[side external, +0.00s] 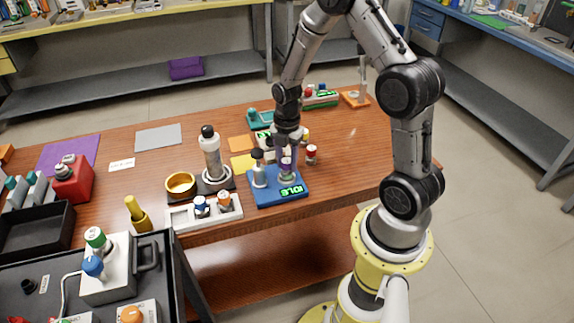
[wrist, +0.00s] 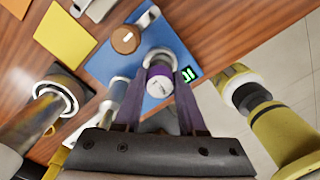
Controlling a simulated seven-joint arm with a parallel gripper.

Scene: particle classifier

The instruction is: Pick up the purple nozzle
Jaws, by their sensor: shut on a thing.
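The purple nozzle (wrist: 158,84) is a small cylinder with a purple band and a pale, marked end, seen between my fingers in the wrist view. It also shows in the side view (side external: 286,164), below my gripper and over the blue base with the green IDLE display (side external: 278,188). My gripper (wrist: 158,78) is shut on the purple nozzle, with a finger on each side. A grey ring (wrist: 160,60) sits just beyond the nozzle on the blue base. I cannot tell whether the nozzle is clear of its seat.
A white-and-black bottle (side external: 211,155) stands to the left, and a small white-bodied part (side external: 259,172) stands on the blue base. A white tray (side external: 180,217) holds blue and orange capped pieces. A red-and-white vial (side external: 311,154) is close on the right.

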